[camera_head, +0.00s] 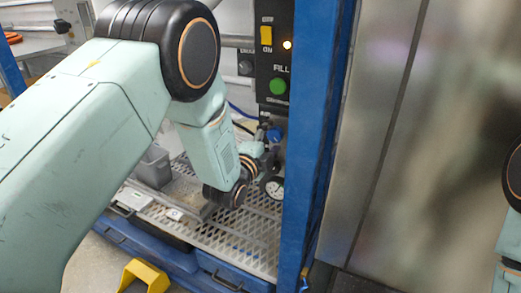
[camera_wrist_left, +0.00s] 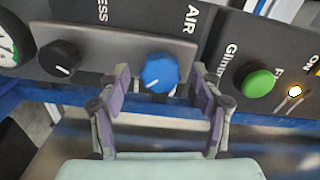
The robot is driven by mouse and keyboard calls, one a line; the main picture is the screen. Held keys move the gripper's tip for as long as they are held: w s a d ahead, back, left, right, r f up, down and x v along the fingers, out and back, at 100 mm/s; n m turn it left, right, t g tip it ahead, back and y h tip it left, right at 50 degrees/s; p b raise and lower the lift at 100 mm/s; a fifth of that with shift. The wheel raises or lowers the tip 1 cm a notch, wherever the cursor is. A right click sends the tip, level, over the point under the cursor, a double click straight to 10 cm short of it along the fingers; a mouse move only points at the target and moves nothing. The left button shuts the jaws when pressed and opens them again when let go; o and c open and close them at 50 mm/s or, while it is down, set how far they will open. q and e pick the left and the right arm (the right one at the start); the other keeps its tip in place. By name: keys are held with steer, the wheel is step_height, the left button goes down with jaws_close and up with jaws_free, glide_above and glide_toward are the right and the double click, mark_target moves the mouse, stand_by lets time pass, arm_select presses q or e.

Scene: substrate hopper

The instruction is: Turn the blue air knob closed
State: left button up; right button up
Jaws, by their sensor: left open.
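The blue air knob (camera_wrist_left: 160,72) is on a grey panel under the label AIR in the left wrist view. Its white pointer line runs toward the lower left. My left gripper (camera_wrist_left: 161,80) is open, with one purple-grey finger on each side of the knob and a visible gap to each. I cannot tell how deep the fingertips reach. In the head view the knob (camera_head: 275,135) is a small blue spot below the control box, beside my left wrist. My left fingers are hard to make out there. My right gripper is out of view.
A black knob (camera_wrist_left: 60,58) and a gauge (camera_wrist_left: 12,45) sit left of the air knob. A green button (camera_wrist_left: 259,81) sits right of it. A blue post (camera_head: 310,130) stands close right of my left wrist. A perforated metal deck (camera_head: 250,235) lies below.

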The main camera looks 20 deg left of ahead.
arm_select(q)
steer(key=s+a, duration=0.2)
steer(key=s, duration=0.8)
steer(key=shift+s, duration=0.2)
steer(key=s+a+f+n+g+y, duration=0.1)
steer(key=s+a+f+n+g, duration=0.1)
steer(key=s+f+n+g, duration=0.45)
steer(key=s+a+f+n+g+y, duration=0.15)
steer(key=s+f+n, duration=0.35)
steer(key=f, duration=0.5)
steer(key=s+a+f+n+g, duration=0.1)
steer(key=s+f+n+g, duration=0.2)
steer(key=s, duration=1)
steer(key=s+a+f+n+g, duration=0.1)
steer(key=s+f+n+g, duration=0.3)
steer(key=s, duration=1)
step_height(320, 180, down, 4)
steer(key=g, duration=0.2)
steer(key=shift+s+f+g+y, duration=0.15)
steer(key=shift+s+g+y, duration=0.1)
steer(key=shift+g+y, duration=0.1)
